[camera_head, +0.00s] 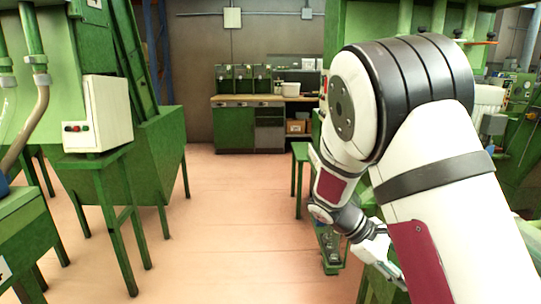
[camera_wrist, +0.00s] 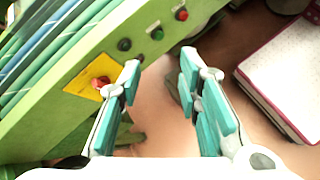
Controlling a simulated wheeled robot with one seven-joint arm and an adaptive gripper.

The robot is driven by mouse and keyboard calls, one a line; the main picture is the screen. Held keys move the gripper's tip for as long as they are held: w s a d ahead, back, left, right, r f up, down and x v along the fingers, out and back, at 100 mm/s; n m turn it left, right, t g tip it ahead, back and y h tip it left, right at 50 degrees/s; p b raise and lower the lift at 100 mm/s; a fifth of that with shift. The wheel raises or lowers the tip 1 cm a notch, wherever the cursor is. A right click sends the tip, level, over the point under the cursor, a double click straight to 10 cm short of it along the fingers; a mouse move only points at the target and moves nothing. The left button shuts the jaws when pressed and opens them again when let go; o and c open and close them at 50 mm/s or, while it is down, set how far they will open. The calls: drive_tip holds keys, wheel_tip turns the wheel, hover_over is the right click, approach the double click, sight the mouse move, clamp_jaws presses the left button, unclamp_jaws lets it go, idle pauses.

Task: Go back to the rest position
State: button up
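My gripper (camera_wrist: 161,72) shows in the wrist view with its two teal-padded fingers spread apart. Nothing is between the fingers. A green machine panel (camera_wrist: 160,14) runs across the upper left of that view, close beyond the left finger. It carries red, green and black buttons and a red knob (camera_wrist: 101,82) on a yellow plate. In the head view my arm fills the right side and bends downward. My gripper (camera_head: 376,250) is low there, partly hidden behind my arm, so its fingers are unclear. No cork stoppers can be made out.
Green machines stand at the left, with a white control box (camera_head: 105,112) and a green stand (camera_head: 100,185). More green machinery is behind my arm at the right. A green workbench (camera_head: 234,138) stands against the back wall. The pinkish floor (camera_head: 215,235) between them is clear.

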drive_tip(key=s+a+r+m+t+y+p, duration=0.2)
drive_tip(key=s+a+r+m+y, duration=0.1)
drive_tip(key=s+r, duration=0.4)
drive_tip(key=s+a+r+m+t+y+p, duration=0.2)
drive_tip(key=s+a+r+m+t+y, duration=0.1)
drive_tip(key=s+r, duration=0.4)
drive_tip(key=s+a+r+m+t+y+p, duration=0.2)
drive_tip(key=s+r, duration=0.5)
drive_tip(key=s, duration=0.5)
drive_tip(key=a+m+y, duration=0.1)
drive_tip(key=a+y, duration=0.1)
drive_tip(key=shift+a+r+m+t, duration=0.25)
drive_tip(key=shift+a+m+t, duration=0.05)
drive_tip(key=shift+a, duration=0.1)
